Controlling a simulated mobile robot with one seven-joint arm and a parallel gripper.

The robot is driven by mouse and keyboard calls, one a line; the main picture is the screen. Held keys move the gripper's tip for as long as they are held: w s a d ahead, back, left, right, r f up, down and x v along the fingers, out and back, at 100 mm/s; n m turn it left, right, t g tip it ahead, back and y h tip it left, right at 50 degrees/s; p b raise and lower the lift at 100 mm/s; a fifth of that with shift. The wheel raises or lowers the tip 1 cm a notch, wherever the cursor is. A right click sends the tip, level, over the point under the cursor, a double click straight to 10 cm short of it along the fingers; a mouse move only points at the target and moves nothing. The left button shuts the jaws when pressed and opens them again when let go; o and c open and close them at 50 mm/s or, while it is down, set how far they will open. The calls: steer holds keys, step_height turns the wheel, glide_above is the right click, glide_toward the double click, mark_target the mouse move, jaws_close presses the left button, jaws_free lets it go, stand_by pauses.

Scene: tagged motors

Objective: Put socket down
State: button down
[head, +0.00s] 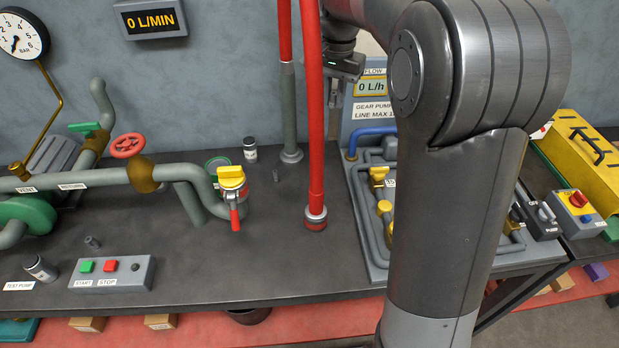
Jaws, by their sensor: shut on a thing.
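My gripper (334,112) points down at the back of the bench, just right of the front red upright pipe. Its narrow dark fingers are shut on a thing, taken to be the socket. The held piece is too small and too hidden to make out. A small dark grey cylinder (277,175), socket-like, stands on the bench left of the red pipe. A similar one (92,241) stands near the start/stop box. My arm covers much of the right side of the view.
The front red pipe (316,120) stands close to my gripper. The gear pump panel (362,225) with yellow-handled valves is to the right, partly behind my arm. A yellow-handled valve (232,178) and grey piping stand left. Bare bench (270,250) lies in front of the red pipe.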

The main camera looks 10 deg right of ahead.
steer(key=d, duration=0.6)
glide_above(309, 178)
steer(key=shift+m, duration=0.4)
steer(key=f, duration=2.5)
steer(key=shift+d, duration=0.2)
steer(key=shift+a+f, duration=0.1)
steer(key=shift+f, duration=1.9)
steer(key=shift+f, duration=0.15)
steer(key=c, duration=1.3)
jaws_free()
